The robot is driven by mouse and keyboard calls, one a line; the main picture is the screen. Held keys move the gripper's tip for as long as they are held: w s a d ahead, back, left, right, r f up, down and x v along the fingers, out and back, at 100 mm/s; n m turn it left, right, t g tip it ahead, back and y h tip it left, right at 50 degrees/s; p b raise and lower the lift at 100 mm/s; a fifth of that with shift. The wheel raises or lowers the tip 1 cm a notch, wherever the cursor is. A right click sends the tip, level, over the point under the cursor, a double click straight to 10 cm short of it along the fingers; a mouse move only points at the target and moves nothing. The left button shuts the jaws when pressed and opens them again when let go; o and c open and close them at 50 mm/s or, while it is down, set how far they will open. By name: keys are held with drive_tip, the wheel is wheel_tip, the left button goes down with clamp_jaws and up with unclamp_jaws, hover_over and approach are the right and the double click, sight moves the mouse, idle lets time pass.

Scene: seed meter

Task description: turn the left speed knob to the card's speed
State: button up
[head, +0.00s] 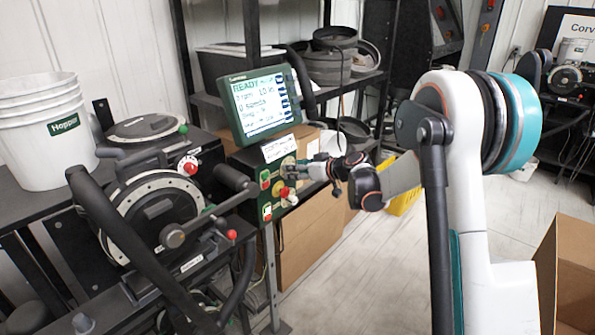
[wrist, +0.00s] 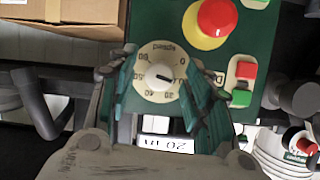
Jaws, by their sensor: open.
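A cream speed dial (wrist: 150,62) with a dark pointer sits on the green panel, between my fingers in the wrist view. Its pointer aims right and slightly down in that view, away from the 20 and 40 marks along the lower rim. The dial (head: 287,161) is small and partly hidden in the head view. A white card (wrist: 166,147) shows upside down below the dial in the wrist view and seems to read 20. In the head view, the card (head: 278,148) is under the screen. My gripper (wrist: 163,82) is open, fingers either side of the knob; contact is unclear.
A red stop button (wrist: 216,16) on a yellow base and a red-green button pair (wrist: 243,82) are close to the dial. The screen (head: 262,103) stands above the panel. A crank machine (head: 150,215) is at left, and a cardboard box (head: 565,270) at right.

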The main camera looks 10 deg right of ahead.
drive_tip(key=c, duration=1)
drive_tip(key=m+y+b, duration=0.1)
drive_tip(key=m+y, duration=0.1)
drive_tip(key=m, duration=0.3)
drive_tip(key=m+g+y+b, duration=0.1)
drive_tip(key=m+y, duration=0.2)
drive_tip(key=m, duration=0.2)
drive_tip(key=m+y+b, duration=0.2)
drive_tip(key=m, duration=0.2)
drive_tip(key=shift+w+d+f+m+g+y, duration=0.2)
drive_tip(key=shift+d+f+m+g+y, duration=0.1)
drive_tip(key=shift+f+m+y, duration=0.1)
idle(0.4)
